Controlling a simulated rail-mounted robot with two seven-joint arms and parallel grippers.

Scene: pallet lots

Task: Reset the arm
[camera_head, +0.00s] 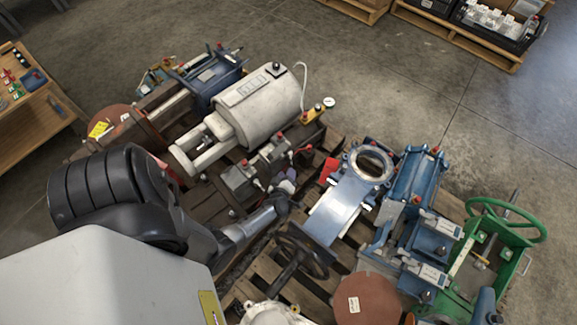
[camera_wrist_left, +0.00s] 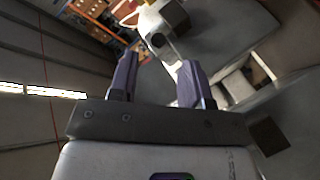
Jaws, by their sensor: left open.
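My left arm (camera_head: 110,190), with black and grey links, reaches in from the left in the head view. My left gripper (camera_head: 287,186) is small there, above the machine parts on the pallet near the middle of the picture. In the left wrist view my left gripper (camera_wrist_left: 158,82) shows two purple fingers standing apart. It is open, with nothing held between the fingers. My right gripper is not in view.
A wooden pallet (camera_head: 265,270) bears a grey-white cylindrical motor (camera_head: 262,105), blue valve bodies (camera_head: 415,180), a dark handwheel (camera_head: 303,250) and a green handwheel frame (camera_head: 505,225). A wooden bench (camera_head: 30,125) stands at left. Bare concrete floor (camera_head: 390,80) lies behind the pallet.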

